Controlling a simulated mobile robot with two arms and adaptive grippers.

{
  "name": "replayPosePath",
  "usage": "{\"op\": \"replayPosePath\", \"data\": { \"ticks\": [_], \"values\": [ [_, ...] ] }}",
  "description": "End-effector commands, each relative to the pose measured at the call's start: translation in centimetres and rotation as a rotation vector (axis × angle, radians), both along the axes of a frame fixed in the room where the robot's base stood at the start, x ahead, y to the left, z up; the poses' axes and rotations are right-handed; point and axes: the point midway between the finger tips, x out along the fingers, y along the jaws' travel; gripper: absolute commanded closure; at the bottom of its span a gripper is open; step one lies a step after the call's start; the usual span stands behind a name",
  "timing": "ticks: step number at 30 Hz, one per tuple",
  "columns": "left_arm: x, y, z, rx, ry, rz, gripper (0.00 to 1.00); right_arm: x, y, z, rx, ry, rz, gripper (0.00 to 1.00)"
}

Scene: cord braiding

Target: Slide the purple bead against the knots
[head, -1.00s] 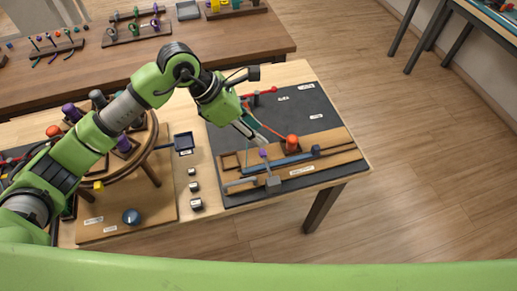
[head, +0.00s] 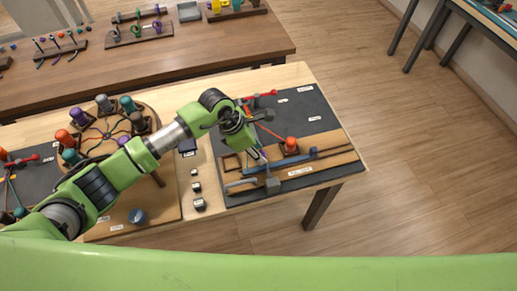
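The purple bead (head: 263,155) is a small spot at the left part of the wooden board on the right-hand dark mat, mostly covered by my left gripper. My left gripper (head: 259,156) points down right at the bead. Its fingers are too small and covered to tell whether they are open or shut, or whether they touch the bead. A red cord (head: 267,130) runs down to the orange-red bobbin (head: 291,143). The knots cannot be made out. My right gripper is not in view.
A grey clamp (head: 272,184) stands at the board's front edge beside a blue bar (head: 290,160). Left of the mat are several small dark blocks (head: 200,204) and a round braiding stand with coloured bobbins (head: 79,114). The mat's back right (head: 315,105) is mostly clear.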

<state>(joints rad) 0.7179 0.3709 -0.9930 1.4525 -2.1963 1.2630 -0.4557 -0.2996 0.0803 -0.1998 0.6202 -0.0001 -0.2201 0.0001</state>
Motion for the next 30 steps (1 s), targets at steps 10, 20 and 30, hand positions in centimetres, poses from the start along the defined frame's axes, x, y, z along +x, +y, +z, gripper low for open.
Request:
{"op": "replayPosePath", "data": {
  "ticks": [10,20,30],
  "values": [
    [0.1,-0.3,-0.7,-0.001,0.0,0.0,0.67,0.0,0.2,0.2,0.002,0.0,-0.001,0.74],
    [0.1,-0.3,-0.7,-0.001,0.0,0.0,1.0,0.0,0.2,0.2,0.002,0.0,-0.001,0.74],
    [2.8,0.6,-1.5,0.001,-0.004,0.003,1.0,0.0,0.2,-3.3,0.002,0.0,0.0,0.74]
  ]
}}
